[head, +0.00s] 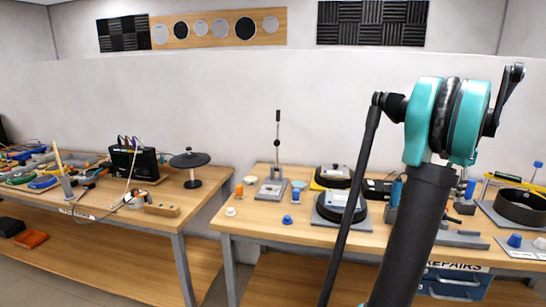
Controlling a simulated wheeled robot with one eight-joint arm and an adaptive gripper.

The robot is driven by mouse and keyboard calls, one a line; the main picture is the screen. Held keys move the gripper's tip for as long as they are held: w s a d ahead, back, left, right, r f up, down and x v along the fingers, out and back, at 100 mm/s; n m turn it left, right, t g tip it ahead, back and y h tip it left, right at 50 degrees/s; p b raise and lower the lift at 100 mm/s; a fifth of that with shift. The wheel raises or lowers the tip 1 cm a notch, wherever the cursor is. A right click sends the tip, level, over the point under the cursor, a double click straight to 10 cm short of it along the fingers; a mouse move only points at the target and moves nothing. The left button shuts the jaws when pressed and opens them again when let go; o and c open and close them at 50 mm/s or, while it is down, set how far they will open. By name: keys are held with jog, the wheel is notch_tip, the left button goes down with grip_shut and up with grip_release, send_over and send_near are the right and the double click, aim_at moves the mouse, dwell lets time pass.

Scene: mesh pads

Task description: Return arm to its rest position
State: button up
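My arm rises through the right side of the head view, with a dark upper link and a teal and black joint in front of the wall. A thin dark link slopes down to the left from this joint, and a short dark part sticks up on its right. My gripper is not visible, so I cannot tell whether it is open or shut. The arm hides part of the right workbench (252,228).
The right workbench holds a lever stand (277,150), round dark devices on grey pads (341,205), small knobs and a black ring (522,207). A left table (205,185) carries a black box (133,160), a disc stand (189,162) and cables. A gap separates the tables.

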jog(key=w+a+f+n+t, duration=0.1)
jog(key=a+f+n, duration=0.3)
jog(key=a, duration=0.9)
jog(key=w+a+f+n+t, duration=0.1)
jog(key=a+f+n, duration=0.3)
jog(key=a, duration=0.8)
jog(key=s+a+f+n+t, duration=0.1)
jog(key=s+a+f+n, duration=0.4)
jog(key=a, duration=0.5)
jog(key=s+a+f+n+t, duration=0.1)
jog(key=s+a+f+n, duration=0.3)
jog(key=s+a+f, duration=0.5)
jog(key=shift+s+a+n, duration=0.4)
jog(key=shift+s+a, duration=0.5)
jog(key=shift+a, duration=0.35)
